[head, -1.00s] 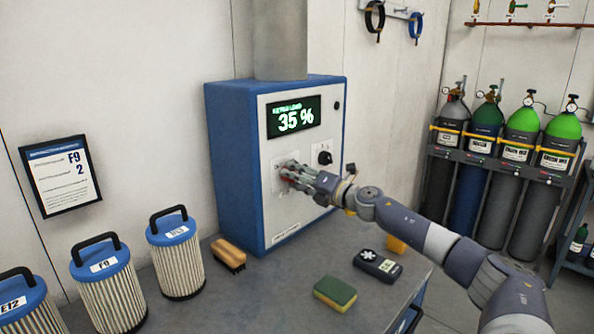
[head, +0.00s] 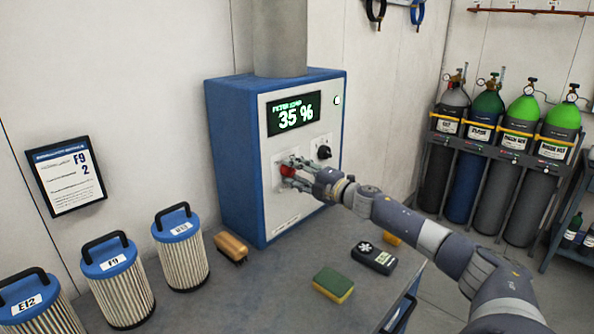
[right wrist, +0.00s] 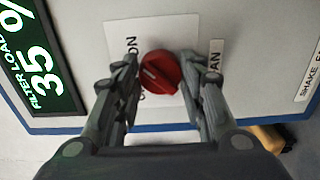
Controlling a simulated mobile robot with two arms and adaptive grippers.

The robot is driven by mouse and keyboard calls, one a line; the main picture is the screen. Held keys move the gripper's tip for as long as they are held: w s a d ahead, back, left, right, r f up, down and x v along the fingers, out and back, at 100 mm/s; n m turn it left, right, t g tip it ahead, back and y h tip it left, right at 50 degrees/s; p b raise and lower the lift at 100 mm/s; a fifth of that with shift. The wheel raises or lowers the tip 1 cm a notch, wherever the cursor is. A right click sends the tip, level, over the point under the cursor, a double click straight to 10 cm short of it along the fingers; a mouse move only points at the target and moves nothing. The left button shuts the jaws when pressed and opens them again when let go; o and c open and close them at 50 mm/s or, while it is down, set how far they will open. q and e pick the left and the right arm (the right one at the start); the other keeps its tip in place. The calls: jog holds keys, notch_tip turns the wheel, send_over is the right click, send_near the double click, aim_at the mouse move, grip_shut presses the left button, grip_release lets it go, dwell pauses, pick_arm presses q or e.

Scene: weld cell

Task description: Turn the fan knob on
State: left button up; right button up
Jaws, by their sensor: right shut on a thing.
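The red fan knob (head: 287,171) is on the white front panel of a blue cabinet (head: 231,160). In the right wrist view the knob (right wrist: 160,73) has a pale pointer mark, and printed "ON" and partly hidden "FAN" labels show beside it. My right gripper (head: 290,173) is at the panel, with one finger on each side of the knob; it also shows in the right wrist view (right wrist: 160,66), shut on the knob. A small lamp (head: 337,100) at the panel's upper right is lit white. My left gripper is out of view.
A display (head: 294,114) reads 35 %. A black knob (head: 324,152) sits just above and right of my gripper. On the bench are a brush (head: 231,247), a sponge (head: 333,284), a dark handheld meter (head: 374,257) and several filter cartridges (head: 180,250). Gas cylinders stand at right.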

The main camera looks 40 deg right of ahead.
jog(key=shift+a+r, duration=0.1)
dwell(0.3)
jog(key=o, duration=0.8)
jog(key=shift+o, duration=1.4)
jog(key=shift+w+a, duration=0.1)
jog(key=shift+w, duration=0.15)
jog(key=shift+s, duration=0.1)
jog(key=shift+s+d+f, duration=0.1)
jog(key=shift+s+f, duration=0.05)
jog(key=shift+s, duration=0.4)
jog(key=shift+s+d+f, duration=0.1)
jog(key=shift+s, duration=0.45)
jog(key=s, duration=0.9)
jog(key=shift+s+d+r, duration=0.15)
jog(key=shift+s+d, duration=0.15)
jog(key=shift+d, duration=0.05)
